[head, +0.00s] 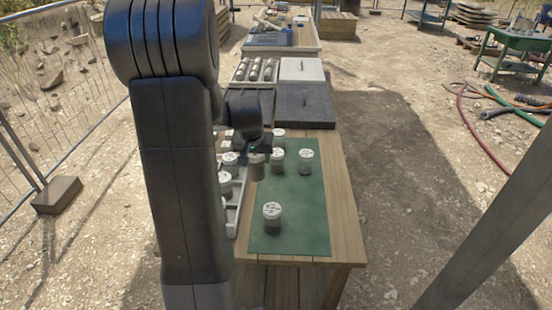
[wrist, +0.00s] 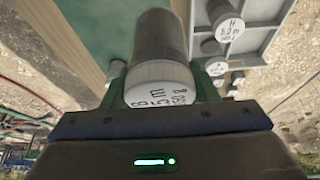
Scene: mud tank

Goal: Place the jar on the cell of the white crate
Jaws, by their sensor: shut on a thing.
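My gripper (head: 257,150) is shut on a grey jar (head: 257,168), held by its white lid. In the wrist view the jar (wrist: 162,40) sits between the fingers (wrist: 160,88), and its lid shows the letter B and partly hidden markings. The white crate (head: 237,212) lies on the table left of the green mat, largely hidden behind my arm. It also shows at the upper right of the wrist view (wrist: 265,45), with jars in some cells, one lid marked H. In the head view the held jar is near the crate's right side; its height above the table is unclear.
Several white-lidded jars, one at the front (head: 272,215) and one at the right (head: 306,160), stand on the green mat (head: 295,210). Dark flat boxes (head: 305,107) and a tray of cylinders (head: 256,70) lie behind. The mat's front right is clear.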

